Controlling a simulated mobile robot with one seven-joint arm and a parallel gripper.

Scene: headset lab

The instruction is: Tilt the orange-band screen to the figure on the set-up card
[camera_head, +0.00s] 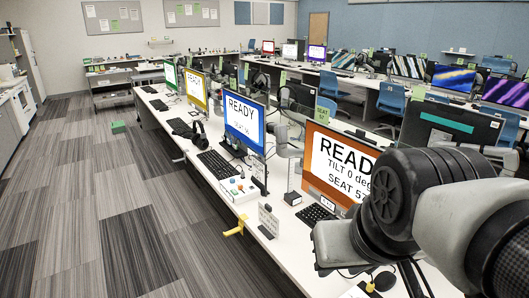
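The orange-band screen (338,160) stands on the near desk at centre right. It reads READY, "TILT 0 deg" and a seat line cut off by my arm. Its lower right part is hidden behind my arm. A small upright white card (268,220) stands near the desk's front edge, left of the screen; it may be the set-up card, but its print is too small to read. My arm comes in from the right and covers the desk in front of the screen. I cannot make out my gripper's fingers.
A blue-band screen (244,122) stands left of the orange one, with yellow and green ones beyond. A keyboard (315,215), a white control box (238,188) and headphones (198,134) lie on the desk (225,209). A yellow piece (235,228) juts from its front edge. The left floor is mostly clear.

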